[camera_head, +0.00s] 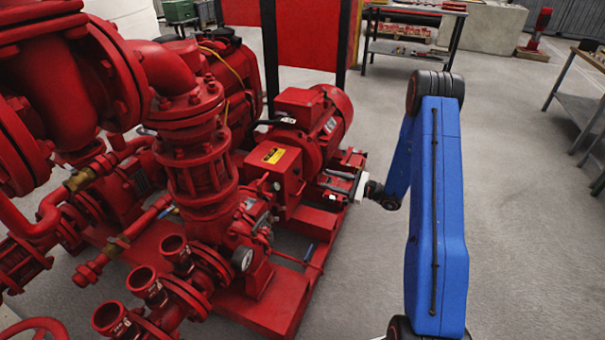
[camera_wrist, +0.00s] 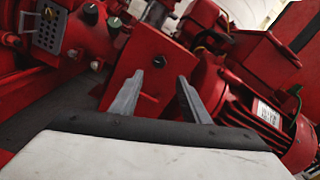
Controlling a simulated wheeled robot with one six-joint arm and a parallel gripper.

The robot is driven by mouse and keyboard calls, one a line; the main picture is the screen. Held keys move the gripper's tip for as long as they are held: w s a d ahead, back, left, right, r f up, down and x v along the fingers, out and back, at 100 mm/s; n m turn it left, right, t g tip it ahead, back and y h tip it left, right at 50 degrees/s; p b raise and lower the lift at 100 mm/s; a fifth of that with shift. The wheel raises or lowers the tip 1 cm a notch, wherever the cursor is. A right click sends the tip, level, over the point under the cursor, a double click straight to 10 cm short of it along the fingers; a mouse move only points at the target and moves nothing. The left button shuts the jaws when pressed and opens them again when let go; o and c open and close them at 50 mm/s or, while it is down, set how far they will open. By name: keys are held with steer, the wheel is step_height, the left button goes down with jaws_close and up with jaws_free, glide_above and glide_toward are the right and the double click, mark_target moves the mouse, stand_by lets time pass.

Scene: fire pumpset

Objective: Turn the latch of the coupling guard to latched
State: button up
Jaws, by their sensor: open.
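The coupling guard appears to be the red box with a yellow label (camera_head: 275,168), between the pump and the red motor. My gripper (camera_head: 337,182) is low at the right end of the pumpset, partly against red parts in the head view. In the wrist view my gripper (camera_wrist: 160,77) is open and empty, its two grey fingers apart. Between and beyond the fingertips is a red panel (camera_wrist: 128,72) with a small dark fitting (camera_wrist: 158,59), possibly the latch. I cannot tell its position. No contact is visible.
A finned red motor (camera_wrist: 240,92) is close to the right finger in the wrist view. A perforated plate with a knob (camera_wrist: 48,28) is at upper left. Red pipes and flanges (camera_head: 195,130) crowd the left of the head view. Grey floor (camera_head: 520,220) on the right is clear.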

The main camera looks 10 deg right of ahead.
mark_target(299, 172)
steer(key=x, duration=1.2)
steer(key=shift+w+a, duration=0.15)
steer(key=shift+a, duration=0.15)
steer(key=c, duration=1.1)
steer(key=shift+o, duration=0.2)
